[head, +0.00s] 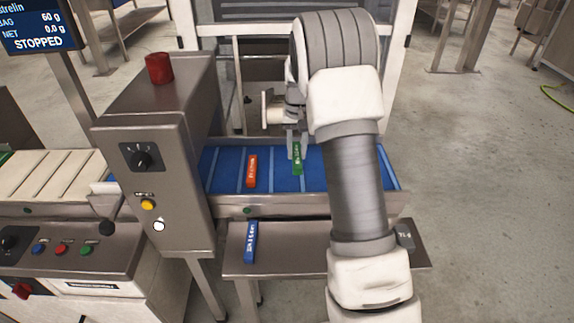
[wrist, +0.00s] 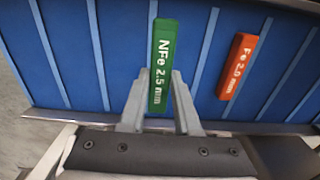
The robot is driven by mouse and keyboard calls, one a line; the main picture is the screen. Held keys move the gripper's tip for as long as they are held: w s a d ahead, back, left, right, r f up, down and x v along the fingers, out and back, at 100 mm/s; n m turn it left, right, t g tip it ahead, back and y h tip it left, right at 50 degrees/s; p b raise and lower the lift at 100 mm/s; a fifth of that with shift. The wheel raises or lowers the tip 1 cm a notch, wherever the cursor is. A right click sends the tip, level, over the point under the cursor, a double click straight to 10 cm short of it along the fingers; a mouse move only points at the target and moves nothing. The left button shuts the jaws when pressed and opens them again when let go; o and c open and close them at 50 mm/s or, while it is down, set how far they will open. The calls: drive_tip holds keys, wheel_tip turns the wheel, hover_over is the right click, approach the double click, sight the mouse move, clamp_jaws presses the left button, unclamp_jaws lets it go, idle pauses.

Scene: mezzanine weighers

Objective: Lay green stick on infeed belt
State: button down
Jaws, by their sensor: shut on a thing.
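The green stick (head: 297,160), marked "NFe 2.5 mm", is between the fingers of my gripper (head: 295,148) over the infeed belt (head: 318,183). The belt is blue with pale cross strips. In the wrist view the green stick (wrist: 161,62) points away from my gripper (wrist: 158,103), whose fingers are shut on its near end. The stick lies about parallel to the belt's strips. I cannot tell whether it touches the belt or is just above it.
A red-orange stick (head: 252,171) lies on the belt to the left of the green one. A blue stick (head: 251,241) lies on the metal shelf (head: 290,262) in front. A steel cabinet (head: 157,170) with a red beacon (head: 159,68) stands left. The screen (head: 38,27) reads STOPPED.

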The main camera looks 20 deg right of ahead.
sight(289, 172)
drive_tip(key=shift+w+a+f, duration=0.75)
drive_tip(key=shift+a+f, duration=0.05)
drive_tip(key=shift+a, duration=0.05)
drive_tip(key=shift+f+b, duration=0.6)
drive_tip(key=shift+f, duration=1.25)
drive_tip(key=shift+f, duration=0.2)
drive_tip(key=c, duration=0.6)
unclamp_jaws()
drive_tip(key=shift+r, duration=0.15)
